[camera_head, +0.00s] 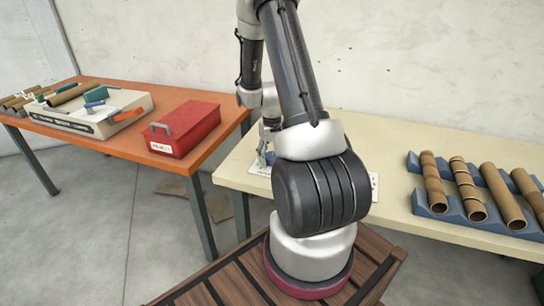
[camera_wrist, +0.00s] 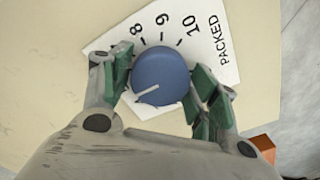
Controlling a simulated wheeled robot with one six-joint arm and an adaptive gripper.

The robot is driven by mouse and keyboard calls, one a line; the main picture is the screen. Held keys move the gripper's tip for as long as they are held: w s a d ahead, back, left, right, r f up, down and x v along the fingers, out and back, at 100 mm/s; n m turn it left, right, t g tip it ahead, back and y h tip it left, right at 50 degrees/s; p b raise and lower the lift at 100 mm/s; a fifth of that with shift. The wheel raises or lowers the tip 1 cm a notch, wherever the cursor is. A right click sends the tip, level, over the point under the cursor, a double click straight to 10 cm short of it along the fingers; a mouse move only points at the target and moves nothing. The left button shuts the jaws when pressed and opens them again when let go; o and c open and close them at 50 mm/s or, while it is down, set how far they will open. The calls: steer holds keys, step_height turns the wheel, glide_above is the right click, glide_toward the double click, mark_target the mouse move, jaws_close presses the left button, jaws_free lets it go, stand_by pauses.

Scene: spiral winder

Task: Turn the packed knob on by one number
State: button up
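The blue round knob (camera_wrist: 161,68) sits on a white card (camera_wrist: 222,62) marked PACKED, with 8, 9 and 10 along the arc above it in the wrist view. The knob's white pointer line (camera_wrist: 147,93) points to the lower left, away from these numbers; any mark it faces is hidden. My gripper (camera_wrist: 160,80) straddles the knob, one green-padded finger on each side. The pads lie very close to the knob's sides, and I cannot tell whether they touch it. In the head view my arm hides the knob; part of the card (camera_head: 259,167) shows.
The card lies on a cream table (camera_head: 395,165). Brown tubes (camera_head: 465,188) rest on blue cradles at its right. An orange table (camera_head: 135,140) at left carries a red box (camera_head: 184,128) and a pale machine (camera_head: 95,112).

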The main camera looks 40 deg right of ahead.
mark_target(272, 155)
steer(key=c, duration=0.5)
steer(key=shift+m, duration=0.4)
steer(key=shift+m, duration=2.5)
steer(key=o, duration=1)
step_height(272, 155, up, 12)
steer(key=shift+r, duration=0.1)
